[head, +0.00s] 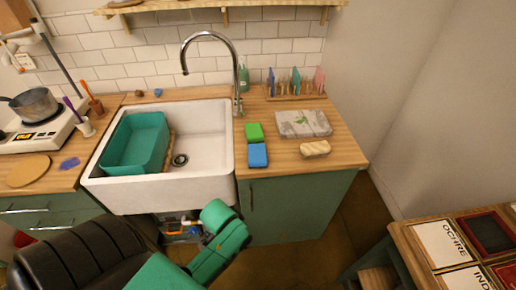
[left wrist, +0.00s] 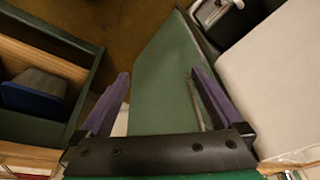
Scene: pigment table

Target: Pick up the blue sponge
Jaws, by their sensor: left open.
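The blue sponge (head: 258,155) lies flat on the wooden counter (head: 345,153) to the right of the sink, close to the front edge. A green sponge (head: 254,132) lies just behind it. My left gripper (left wrist: 160,75) shows in the left wrist view with its two purple fingers apart and nothing between them. A green panel (left wrist: 160,90) lies beyond the fingers. In the head view my left arm is low in front of the sink, and its fingers cannot be made out. The blue sponge is not recognisable in the left wrist view. My right gripper is not in view.
A white sink (head: 207,130) holds a teal basin (head: 137,143). A tall faucet (head: 237,85) stands behind it. A cream scrubber (head: 315,149), a grey patterned item (head: 303,123) and a rack (head: 295,93) share the right counter. A table (head: 405,235) stands at lower right.

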